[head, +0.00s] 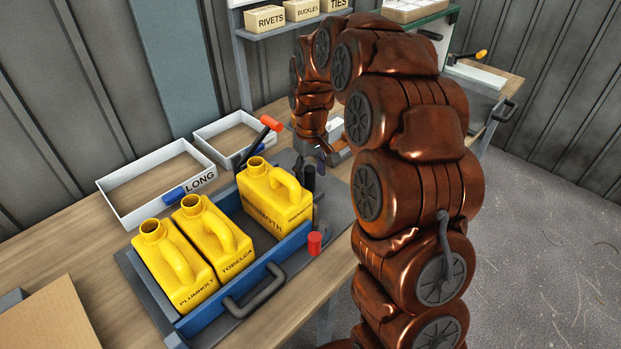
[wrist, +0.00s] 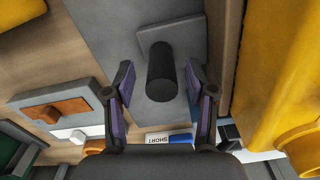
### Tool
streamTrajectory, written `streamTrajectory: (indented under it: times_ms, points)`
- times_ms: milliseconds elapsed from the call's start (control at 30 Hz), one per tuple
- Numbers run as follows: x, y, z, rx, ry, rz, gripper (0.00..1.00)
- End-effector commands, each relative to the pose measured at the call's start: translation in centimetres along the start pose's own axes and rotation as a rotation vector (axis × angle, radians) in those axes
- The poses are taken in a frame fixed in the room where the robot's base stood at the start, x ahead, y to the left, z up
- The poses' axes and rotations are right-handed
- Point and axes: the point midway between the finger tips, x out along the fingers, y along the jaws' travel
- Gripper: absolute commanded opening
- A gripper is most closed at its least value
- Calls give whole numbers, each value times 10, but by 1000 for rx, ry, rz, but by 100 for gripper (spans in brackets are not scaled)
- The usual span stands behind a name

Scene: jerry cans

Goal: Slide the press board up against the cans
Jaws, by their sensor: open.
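Three yellow jerry cans stand in a blue-sided tray (head: 292,244): PLUMHOLT (head: 172,262), TOBELCA (head: 212,240) and a third (head: 272,203) with a partly hidden label, set apart by a gap at the right. A black upright handle (head: 309,178) stands just right of the third can; in the wrist view it is a black cylinder (wrist: 161,72) on a grey plate. I take it for the press board's handle; the board itself is mostly hidden. My gripper (wrist: 160,85) is open, purple-padded fingers either side of the handle, with gaps. It also shows in the head view (head: 320,163).
Red-ended levers (head: 271,123) (head: 315,243) rise at the tray's far and near sides. A white LONG bin (head: 130,213) and another white bin (head: 205,130) stand behind. A shelf with labelled boxes (head: 270,19) is at the back. A cardboard box (head: 60,320) lies front left.

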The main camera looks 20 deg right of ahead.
Motion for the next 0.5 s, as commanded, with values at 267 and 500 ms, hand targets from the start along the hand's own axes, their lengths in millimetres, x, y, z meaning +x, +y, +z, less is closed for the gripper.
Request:
streamTrajectory:
  times_ms: [267,500]
  points:
    - [-56,0,-1,0,7,2,56]
    - [-87,0,1,0,1,0,56]
